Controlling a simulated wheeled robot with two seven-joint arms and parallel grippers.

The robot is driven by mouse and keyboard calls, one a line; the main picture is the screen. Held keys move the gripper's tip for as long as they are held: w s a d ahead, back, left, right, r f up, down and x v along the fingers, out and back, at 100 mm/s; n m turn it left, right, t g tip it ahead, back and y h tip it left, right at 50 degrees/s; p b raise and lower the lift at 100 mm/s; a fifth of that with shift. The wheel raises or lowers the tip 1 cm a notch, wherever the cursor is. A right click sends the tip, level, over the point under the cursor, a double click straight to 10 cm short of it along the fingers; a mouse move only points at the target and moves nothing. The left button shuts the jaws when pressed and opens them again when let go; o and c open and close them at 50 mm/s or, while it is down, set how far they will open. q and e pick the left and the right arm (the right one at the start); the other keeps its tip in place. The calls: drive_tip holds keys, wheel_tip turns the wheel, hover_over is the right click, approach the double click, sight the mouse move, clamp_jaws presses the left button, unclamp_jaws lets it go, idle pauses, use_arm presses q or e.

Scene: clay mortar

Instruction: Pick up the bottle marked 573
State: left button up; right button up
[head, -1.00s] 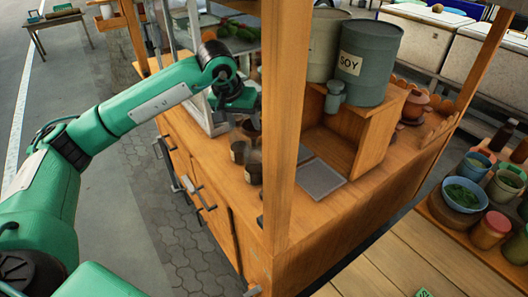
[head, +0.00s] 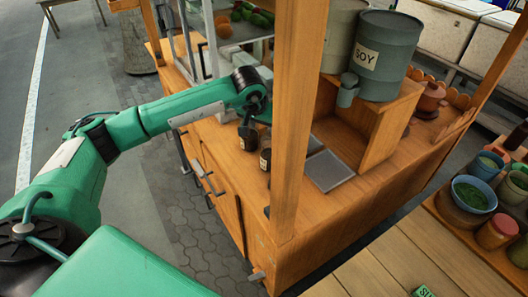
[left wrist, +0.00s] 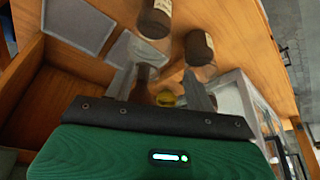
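Small dark bottles with pale labels stand on the wooden cart counter. In the head view one (head: 249,137) is just below my left gripper (head: 258,112), and another (head: 265,157) is nearer the post. The left wrist view shows two dark bottles, one at the top (left wrist: 155,18) and one at right (left wrist: 199,48). My left gripper (left wrist: 163,82) has its two fingers apart there, with a brown bottle-like shape and a yellow round thing (left wrist: 166,98) between or beyond them. No number is readable, so I cannot tell which bottle is 573. My right gripper is out of view.
A wooden post (head: 301,110) stands in front of the counter and partly hides the gripper area. A glass case (head: 205,70) is behind the arm. A grey SOY drum (head: 385,70) stands on a raised shelf. A flat grey tray (head: 328,170) lies on the counter.

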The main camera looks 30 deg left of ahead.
use_arm(q)
drive_tip(key=shift+w+f, duration=0.3)
drive_tip(key=shift+f, duration=0.2)
drive_tip(key=shift+d+f, duration=0.1)
drive_tip(key=shift+s, duration=0.2)
drive_tip(key=shift+w, duration=0.1)
clamp_jaws()
drive_tip(key=shift+w, duration=0.1)
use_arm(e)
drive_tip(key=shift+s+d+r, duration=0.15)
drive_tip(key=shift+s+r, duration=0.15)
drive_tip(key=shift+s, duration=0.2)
